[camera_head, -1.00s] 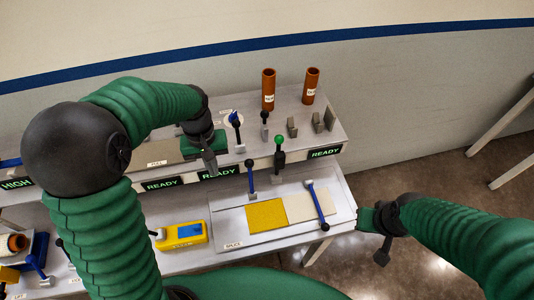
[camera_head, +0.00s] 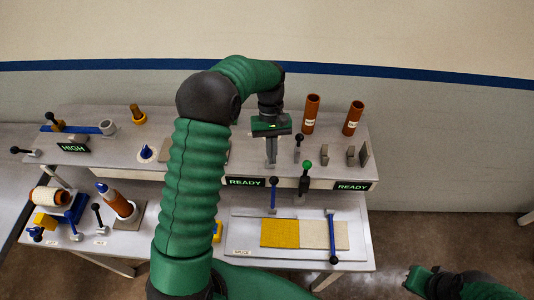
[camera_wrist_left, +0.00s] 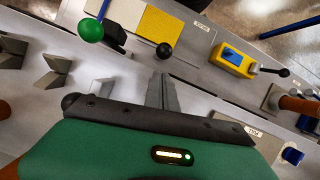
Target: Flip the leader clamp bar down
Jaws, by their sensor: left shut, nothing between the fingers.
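Two blue bars with black knobs are on the splice plate (camera_head: 250,226). The left bar (camera_head: 273,197) looks raised, at the back edge of the yellow sheet (camera_head: 280,233). The right bar (camera_head: 332,235) lies across the cream sheet (camera_head: 312,236). I cannot tell which is the leader clamp bar. My left gripper (camera_head: 271,160) is shut and empty, above the bench's upper shelf, behind the left bar. In the left wrist view, its fingers (camera_wrist_left: 163,92) point toward a black knob (camera_wrist_left: 164,50), apart from it. My right gripper (camera_head: 412,282) is off the bench's right end; its fingers are unclear.
A green-knobbed lever (camera_head: 306,177) and a black-knobbed lever (camera_head: 298,146) stand close to the left gripper. Two brown tubes (camera_head: 311,114) (camera_head: 353,118) stand behind. A yellow box (camera_wrist_left: 234,60) with a blue top sits left of the plate.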

